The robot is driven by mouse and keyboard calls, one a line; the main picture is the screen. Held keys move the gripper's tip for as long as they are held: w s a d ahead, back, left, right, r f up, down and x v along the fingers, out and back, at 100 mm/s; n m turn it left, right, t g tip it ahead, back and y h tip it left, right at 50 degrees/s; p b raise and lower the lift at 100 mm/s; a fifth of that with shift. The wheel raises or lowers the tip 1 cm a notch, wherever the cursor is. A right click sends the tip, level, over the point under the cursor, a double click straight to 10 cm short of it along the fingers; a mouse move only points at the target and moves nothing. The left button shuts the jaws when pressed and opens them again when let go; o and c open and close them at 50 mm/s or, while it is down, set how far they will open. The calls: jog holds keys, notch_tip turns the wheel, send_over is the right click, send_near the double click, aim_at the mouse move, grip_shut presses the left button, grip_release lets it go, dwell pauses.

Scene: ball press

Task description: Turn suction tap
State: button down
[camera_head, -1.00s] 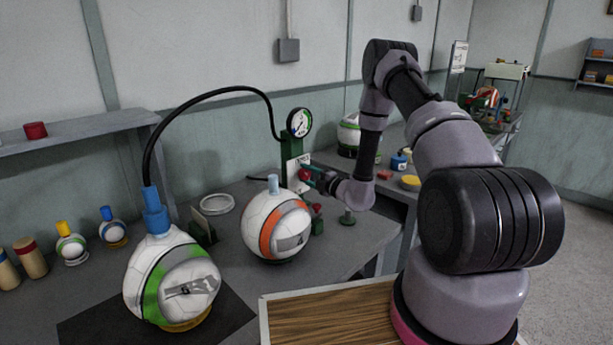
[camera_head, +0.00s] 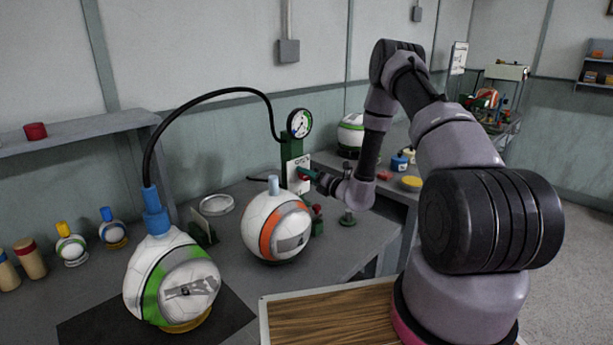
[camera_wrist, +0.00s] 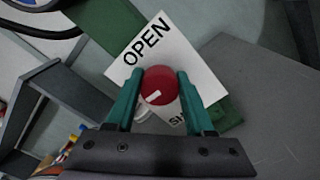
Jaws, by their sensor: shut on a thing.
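The suction tap is a round red knob (camera_wrist: 158,85) with a white pointer line, on a white plate (camera_wrist: 186,62) marked OPEN, with lettering starting SH partly hidden below. The plate is on a green post (camera_head: 293,150) under a round gauge (camera_head: 300,122). In the wrist view my gripper (camera_wrist: 160,88) has its green fingers on either side of the knob, shut on it. The pointer line lies slanted, towards neither word clearly. In the head view my gripper (camera_head: 313,175) meets the plate from the right.
A black hose runs from the post to a blue fitting (camera_head: 156,212) on a green-striped ball (camera_head: 170,275). An orange-striped ball (camera_head: 277,226) stands close, left of my gripper. A small red-topped green piece (camera_head: 317,222) stands below the gripper.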

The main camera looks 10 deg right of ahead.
jog(key=shift+f+n, duration=0.1)
jog(key=shift+n, duration=0.4)
jog(key=shift+c, duration=1.4)
grip_release()
jog(key=shift+s+d, duration=0.1)
jog(key=v, duration=1)
jog(key=shift+s+d, duration=0.2)
jog(key=shift+s, duration=0.05)
